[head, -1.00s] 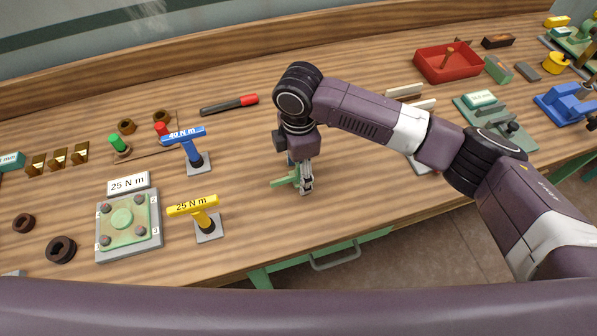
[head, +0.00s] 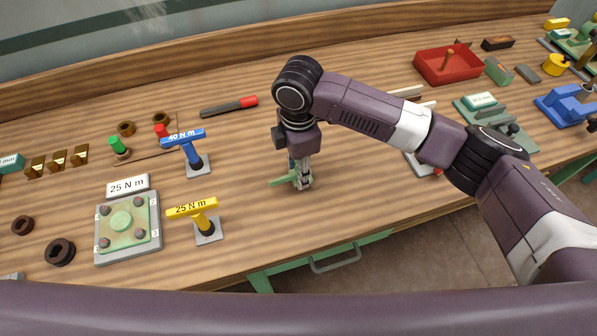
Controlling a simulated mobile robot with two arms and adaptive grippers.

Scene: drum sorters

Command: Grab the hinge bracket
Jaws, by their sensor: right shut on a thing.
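The hinge bracket appears to be the small green piece (head: 282,181) at the middle of the bench, partly hidden by my right gripper. My right gripper (head: 303,185) points down over the bench top and is shut on this green piece, which sticks out to the left of the fingers. I cannot tell whether the piece touches the wood or is just above it. My left gripper is not in view.
A yellow 25 N m T-handle (head: 193,207) and a blue 40 N m one (head: 184,138) stand to the left. A green plate fixture (head: 128,227) lies further left. A red-handled tool (head: 229,107) lies behind. A red tray (head: 447,66) is back right. Wood in front is clear.

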